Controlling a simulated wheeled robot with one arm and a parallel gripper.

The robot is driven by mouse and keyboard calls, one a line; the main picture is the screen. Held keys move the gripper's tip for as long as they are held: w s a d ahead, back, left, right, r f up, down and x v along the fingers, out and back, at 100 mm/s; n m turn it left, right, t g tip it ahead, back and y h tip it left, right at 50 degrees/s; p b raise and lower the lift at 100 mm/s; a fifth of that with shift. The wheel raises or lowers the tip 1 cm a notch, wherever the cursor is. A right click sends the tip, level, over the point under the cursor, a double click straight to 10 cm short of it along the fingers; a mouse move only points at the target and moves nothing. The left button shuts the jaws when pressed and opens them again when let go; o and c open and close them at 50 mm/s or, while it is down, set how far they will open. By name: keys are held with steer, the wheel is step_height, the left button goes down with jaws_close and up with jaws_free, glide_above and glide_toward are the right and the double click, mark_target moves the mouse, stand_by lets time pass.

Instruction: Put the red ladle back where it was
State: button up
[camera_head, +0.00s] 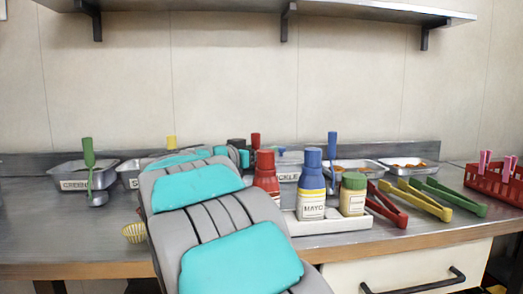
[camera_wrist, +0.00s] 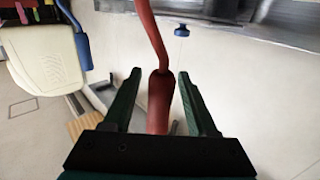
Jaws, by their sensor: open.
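The red ladle shows only as a red handle (camera_head: 255,140) standing up near the back of the counter in the head view. In the wrist view its thick red grip (camera_wrist: 158,95) lies between the fingers of my gripper (camera_wrist: 160,76), with a thinner red shaft running up out of the picture. My gripper is open, and a gap shows on both sides of the grip. In the head view my gripper (camera_head: 238,146) is mostly hidden behind my arm, just left of the red handle. The ladle's bowl is hidden.
Metal trays (camera_head: 75,185) line the back. A green ladle (camera_head: 88,155) and a blue ladle (camera_head: 332,150) stand there. Sauce bottles (camera_head: 311,190) stand in a white holder (camera_head: 330,226). Tongs (camera_head: 416,200) and a red basket (camera_head: 492,185) are at right. A shelf (camera_head: 360,10) hangs above.

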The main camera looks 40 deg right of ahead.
steer(key=shift+r, duration=0.1)
steer(key=v, duration=1.2)
steer(key=shift+s+r, duration=0.1)
steer(key=shift+r, duration=0.05)
stand_by(0.4)
